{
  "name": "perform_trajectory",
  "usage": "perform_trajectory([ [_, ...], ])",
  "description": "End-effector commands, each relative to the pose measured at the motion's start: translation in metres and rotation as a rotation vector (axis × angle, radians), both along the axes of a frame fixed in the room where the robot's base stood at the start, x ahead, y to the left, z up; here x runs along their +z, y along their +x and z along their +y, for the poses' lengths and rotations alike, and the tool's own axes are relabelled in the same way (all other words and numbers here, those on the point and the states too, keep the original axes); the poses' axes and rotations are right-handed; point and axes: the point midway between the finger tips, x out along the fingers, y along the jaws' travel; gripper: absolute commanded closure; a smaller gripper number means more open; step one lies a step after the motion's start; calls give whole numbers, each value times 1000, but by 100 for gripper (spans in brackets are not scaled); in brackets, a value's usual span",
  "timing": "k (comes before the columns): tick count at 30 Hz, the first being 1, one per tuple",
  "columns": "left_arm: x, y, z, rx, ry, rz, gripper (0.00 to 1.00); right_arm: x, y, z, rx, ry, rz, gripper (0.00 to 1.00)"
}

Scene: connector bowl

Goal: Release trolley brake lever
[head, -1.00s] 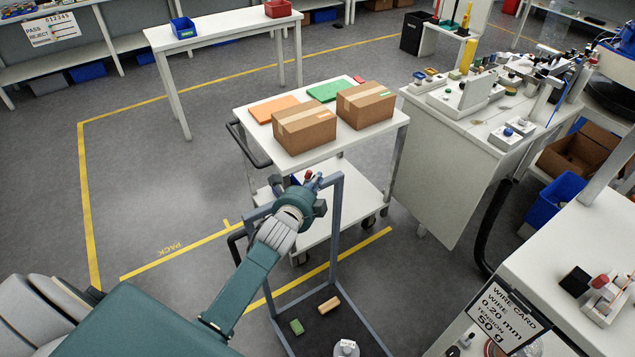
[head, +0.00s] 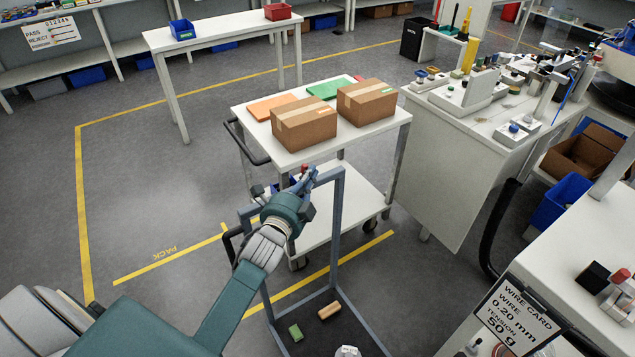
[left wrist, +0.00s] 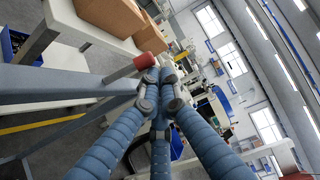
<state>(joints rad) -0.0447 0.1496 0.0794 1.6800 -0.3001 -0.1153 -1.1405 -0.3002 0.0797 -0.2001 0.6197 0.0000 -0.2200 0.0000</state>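The white trolley (head: 285,157) stands in the middle of the head view, with a black push handle (head: 247,145) on its left. A small red knob (head: 305,169) shows at the top of a blue-grey frame (head: 338,215) in front of the trolley; it may be the brake lever's end. In the left wrist view the red knob (left wrist: 146,61) lies just beyond and slightly left of my fingertips. My left gripper (head: 300,182) is beside it; its fingers (left wrist: 160,78) converge with their tips together and nothing visible between them. I cannot tell whether they touch the knob. My right gripper is out of view.
Two cardboard boxes (head: 303,123) and flat orange and green items lie on the trolley's top. A green block (head: 296,332) and a tan block (head: 329,310) lie in the frame's base. A white workbench (head: 450,150) stands close on the right. The floor to the left is clear.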

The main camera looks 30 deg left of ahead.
Motion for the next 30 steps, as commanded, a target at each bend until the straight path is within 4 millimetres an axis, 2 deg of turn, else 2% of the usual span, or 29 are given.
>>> perform_trajectory([
  [1, -7, -2, 2, 2, -13, -22, 100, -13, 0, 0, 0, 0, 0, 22],
  [3, -6, -4, 3, 2, -29, -52, 100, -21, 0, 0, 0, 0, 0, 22],
  [18, -5, -14, 9, 3, -130, -219, 100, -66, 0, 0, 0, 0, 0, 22],
  [25, -5, -19, 12, 2, -175, -295, 100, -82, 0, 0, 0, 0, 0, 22],
  [30, -1, -18, 11, 1, -171, -291, 100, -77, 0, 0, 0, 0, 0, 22],
])
